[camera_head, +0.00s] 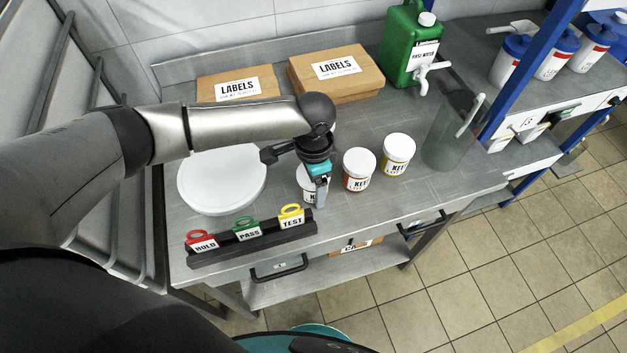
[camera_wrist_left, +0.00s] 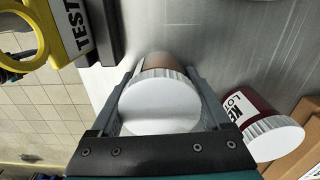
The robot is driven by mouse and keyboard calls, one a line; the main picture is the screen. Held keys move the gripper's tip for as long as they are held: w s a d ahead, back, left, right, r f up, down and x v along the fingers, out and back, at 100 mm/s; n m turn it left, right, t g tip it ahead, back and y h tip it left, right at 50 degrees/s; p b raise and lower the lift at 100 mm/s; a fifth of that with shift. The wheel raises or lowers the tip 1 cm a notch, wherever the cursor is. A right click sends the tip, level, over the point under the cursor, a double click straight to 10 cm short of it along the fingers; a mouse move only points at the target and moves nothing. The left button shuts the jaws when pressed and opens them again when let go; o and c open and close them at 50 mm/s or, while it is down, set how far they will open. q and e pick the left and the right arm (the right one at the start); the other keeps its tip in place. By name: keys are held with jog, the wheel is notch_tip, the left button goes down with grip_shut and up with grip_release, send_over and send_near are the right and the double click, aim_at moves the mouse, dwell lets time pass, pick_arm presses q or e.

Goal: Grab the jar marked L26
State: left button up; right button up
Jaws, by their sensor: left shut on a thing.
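Three white-lidded jars stand in a row on the steel table. My left gripper (camera_head: 318,194) is shut around the leftmost jar (camera_head: 307,186), at the table's front. In the left wrist view that jar's white lid (camera_wrist_left: 160,102) sits between the two fingers (camera_wrist_left: 162,108), and its brown side shows behind. The middle jar (camera_head: 358,171) has a dark red label band, and it also shows in the left wrist view (camera_wrist_left: 258,126). The right jar (camera_head: 397,156) has a yellowish band. The lot numbers are too small or hidden to read. My right gripper is not in view.
A black rack (camera_head: 253,242) with HOLD, PASS and TEST tags is at the front left. A round white lid or plate (camera_head: 222,180) lies left of the jars. Two LABELS boxes (camera_head: 340,72), a green canister (camera_head: 408,45) and a clear beaker (camera_head: 450,140) stand behind and right.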

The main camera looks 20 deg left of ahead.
pick_arm(q)
jog(key=c, duration=0.5)
jog(key=shift+r, duration=0.1)
jog(key=shift+c, duration=0.2)
